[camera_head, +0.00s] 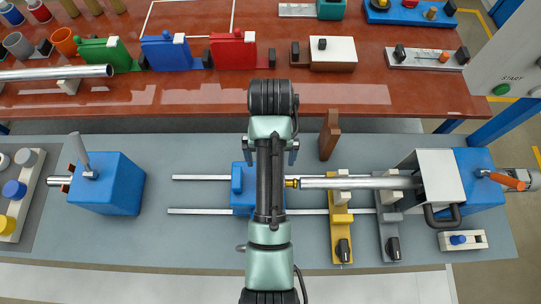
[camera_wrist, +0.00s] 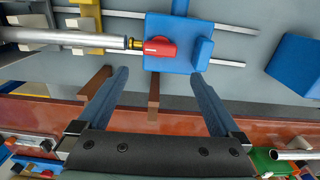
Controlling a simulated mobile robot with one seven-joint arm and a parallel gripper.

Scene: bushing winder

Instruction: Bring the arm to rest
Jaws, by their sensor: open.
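My gripper (camera_wrist: 160,76) is open, with its two blue-grey fingers wide apart and nothing between them. In the head view my arm reaches up the middle of the picture, and my gripper (camera_head: 270,160) is mostly hidden behind it. In the wrist view the fingers point toward a blue carriage block (camera_wrist: 175,30) with a red piece (camera_wrist: 160,47) on it. The fingertips appear apart from the block; their height above the bench cannot be told. In the head view the blue block (camera_head: 240,190) is partly hidden by my arm.
A steel tube (camera_head: 375,183) with a brass end lies across yellow (camera_head: 341,222) and grey supports on the grey bench (camera_head: 190,240). A brown upright block (camera_head: 329,138) stands near my gripper. A blue machine housing (camera_head: 120,185) is at left. The red-brown table (camera_head: 190,92) holds several parts.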

